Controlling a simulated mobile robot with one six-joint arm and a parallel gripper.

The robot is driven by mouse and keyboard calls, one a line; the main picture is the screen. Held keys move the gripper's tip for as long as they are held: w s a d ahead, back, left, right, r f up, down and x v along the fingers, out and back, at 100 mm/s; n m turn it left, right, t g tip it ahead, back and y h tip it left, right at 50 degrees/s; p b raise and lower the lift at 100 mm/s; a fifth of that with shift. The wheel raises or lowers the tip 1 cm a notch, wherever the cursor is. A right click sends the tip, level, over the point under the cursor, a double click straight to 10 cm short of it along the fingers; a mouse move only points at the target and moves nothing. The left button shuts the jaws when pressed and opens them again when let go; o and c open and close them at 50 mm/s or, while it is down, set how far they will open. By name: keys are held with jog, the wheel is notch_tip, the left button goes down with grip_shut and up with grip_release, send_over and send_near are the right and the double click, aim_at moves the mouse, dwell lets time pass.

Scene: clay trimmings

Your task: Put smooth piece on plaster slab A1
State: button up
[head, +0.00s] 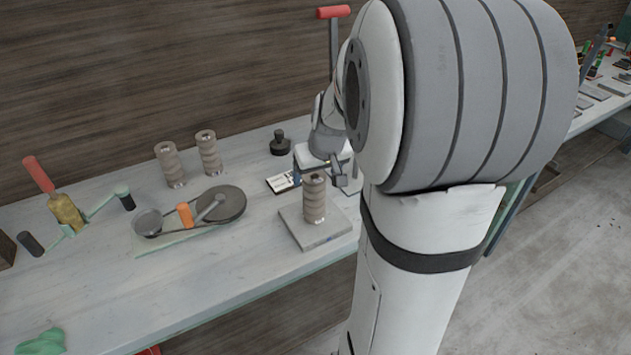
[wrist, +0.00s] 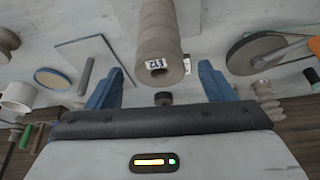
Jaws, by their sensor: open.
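A grey-brown ribbed clay piece (head: 314,200) stands upright on a pale square slab (head: 299,233) in the head view. In the wrist view the piece (wrist: 158,30) shows its end and a small white label, partly legible, between my blue fingers. My gripper (head: 320,172) is open at the upper part of this piece; both fingers appear apart from it in the wrist view (wrist: 160,80). Two similar ribbed pieces stand farther back left, one (head: 170,165) left of the other (head: 208,153). I cannot tell which piece is smooth, and no A1 mark is readable.
A device with a dark round disc (head: 221,204) and an orange handle (head: 185,214) lies left of the slab. A small black object (head: 280,143) and a printed card (head: 281,182) lie behind the slab. A red-handled tool (head: 66,211) stands at left. The front of the table is mostly clear.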

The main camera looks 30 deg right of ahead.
jog(key=v, duration=0.6)
jog(key=s+a+f+n+g, duration=0.1)
jog(key=s+a+f, duration=0.1)
jog(key=s+a, duration=1.1)
jog(key=shift+s+f+g, duration=0.2)
jog(key=shift+s+g, duration=0.2)
jog(key=shift+s, duration=0.8)
jog(key=shift+a, duration=0.2)
